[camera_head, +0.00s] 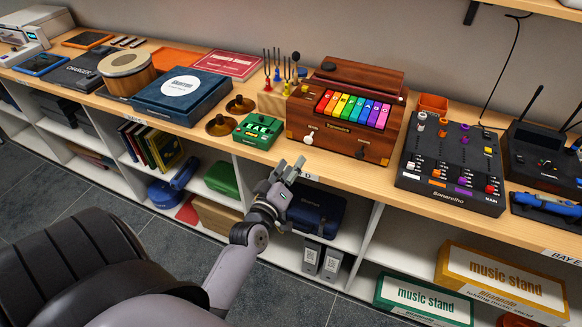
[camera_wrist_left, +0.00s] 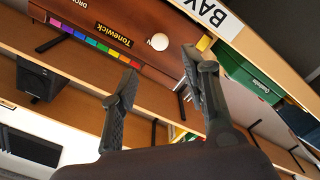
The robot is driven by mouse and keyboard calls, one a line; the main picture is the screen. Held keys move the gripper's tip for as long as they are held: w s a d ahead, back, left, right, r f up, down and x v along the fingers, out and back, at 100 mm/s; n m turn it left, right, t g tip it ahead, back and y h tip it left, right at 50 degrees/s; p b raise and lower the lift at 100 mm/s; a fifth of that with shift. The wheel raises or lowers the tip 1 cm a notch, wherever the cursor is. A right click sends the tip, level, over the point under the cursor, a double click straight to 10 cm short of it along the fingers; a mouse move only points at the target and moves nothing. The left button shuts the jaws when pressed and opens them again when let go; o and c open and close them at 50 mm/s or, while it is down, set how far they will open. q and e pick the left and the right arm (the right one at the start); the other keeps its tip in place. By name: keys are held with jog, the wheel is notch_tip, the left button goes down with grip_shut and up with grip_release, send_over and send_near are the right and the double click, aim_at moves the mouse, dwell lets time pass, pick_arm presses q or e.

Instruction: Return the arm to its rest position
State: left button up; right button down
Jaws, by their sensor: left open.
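My left gripper (camera_head: 287,173) is in front of the shelf unit, near the worktop's front edge, with its fingers apart and nothing between them. Its arm reaches up from the bottom of the head view. In the left wrist view both dark fingers (camera_wrist_left: 160,66) stand spread with a gap. Beyond them is the brown wooden instrument (camera_wrist_left: 105,30) with rainbow keys and a white knob. In the head view this instrument (camera_head: 310,108) stands on the worktop, up and right of the gripper. My right gripper is not in view.
The wooden worktop (camera_head: 340,174) is crowded. A small green box (camera_head: 258,131) and a black mixer (camera_head: 452,165) flank the instrument. Below are shelves with a dark blue case (camera_head: 315,212) close behind the gripper and music stand boxes (camera_head: 502,280) at right. Grey floor (camera_head: 290,298) is open in front.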

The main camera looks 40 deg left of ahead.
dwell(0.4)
pick_arm(q)
jog(key=s+d+f+m+g+h, duration=0.1)
jog(key=s+d+f+m+g, duration=0.2)
jog(key=f, duration=0.9)
jog(key=s+d+f+m+g+h, duration=0.2)
jog(key=s+d+f+g, duration=0.3)
jog(key=f, duration=0.6)
jog(key=s+d+f+m+g+h, duration=0.1)
jog(key=s+d+f+m, duration=0.3)
jog(key=f, duration=0.8)
jog(key=s+f+m+g, duration=0.1)
jog(key=s+f, duration=0.4)
jog(key=s, duration=0.5)
jog(key=s+f+m+g, duration=0.2)
jog(key=s+f+g, duration=0.2)
jog(key=s, duration=0.6)
jog(key=s+f+m+g, duration=0.2)
jog(key=s+f, duration=0.5)
jog(key=s, duration=0.4)
jog(key=shift+g, duration=0.3)
